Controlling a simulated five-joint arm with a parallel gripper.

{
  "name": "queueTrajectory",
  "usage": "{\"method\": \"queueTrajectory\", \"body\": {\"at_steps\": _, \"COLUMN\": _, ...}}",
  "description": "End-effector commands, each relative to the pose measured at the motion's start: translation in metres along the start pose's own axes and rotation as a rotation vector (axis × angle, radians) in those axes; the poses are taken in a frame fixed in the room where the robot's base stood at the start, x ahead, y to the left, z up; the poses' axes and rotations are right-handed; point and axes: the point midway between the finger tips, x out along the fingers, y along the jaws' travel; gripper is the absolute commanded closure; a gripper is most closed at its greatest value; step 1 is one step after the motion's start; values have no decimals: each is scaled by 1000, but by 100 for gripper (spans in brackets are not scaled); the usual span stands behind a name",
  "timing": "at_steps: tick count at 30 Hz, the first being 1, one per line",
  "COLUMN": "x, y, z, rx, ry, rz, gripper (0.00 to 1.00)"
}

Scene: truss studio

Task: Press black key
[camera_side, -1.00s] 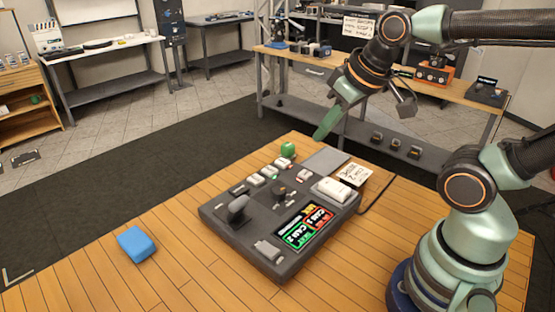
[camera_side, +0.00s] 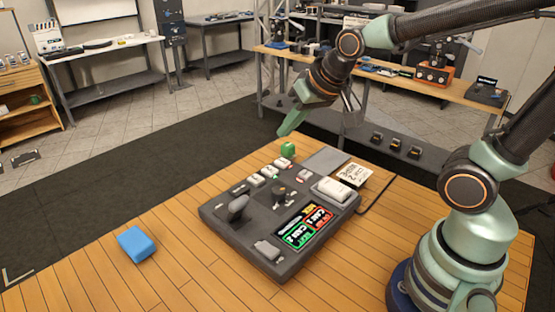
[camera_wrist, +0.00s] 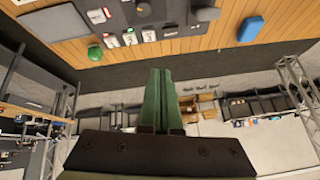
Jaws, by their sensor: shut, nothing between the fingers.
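The dark grey control console (camera_side: 215,214) lies on the wooden table and carries a row of small keys. A black key (camera_side: 239,188) sits at the left end of that row, beside the white keys (camera_side: 255,180). In the wrist view the black key (camera_wrist: 170,30) is at the right end of the row, near the top edge. My gripper (camera_side: 289,127) is shut and empty, in the air above and behind the console's far edge, apart from every key. Its green fingers (camera_wrist: 160,76) lie together in the wrist view and point past the table edge.
A green block (camera_side: 288,149) sits behind the console, near my fingertips. A tall lever (camera_side: 237,208) and a dark knob (camera_side: 278,192) stand up from the console. A blue block (camera_side: 136,244) lies on the left; the table around it is clear.

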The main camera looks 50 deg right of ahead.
Motion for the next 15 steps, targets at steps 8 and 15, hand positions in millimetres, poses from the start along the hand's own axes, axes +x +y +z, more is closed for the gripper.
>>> {"method": "queueTrajectory", "body": {"at_steps": 8, "x": 61, "y": -22, "z": -27, "rx": 208, "ry": 69, "rz": -49, "gripper": 100}}
{"method": "queueTrajectory", "body": {"at_steps": 15, "x": 109, "y": -38, "z": -39, "rx": 372, "ry": 124, "rz": -103, "gripper": 100}}
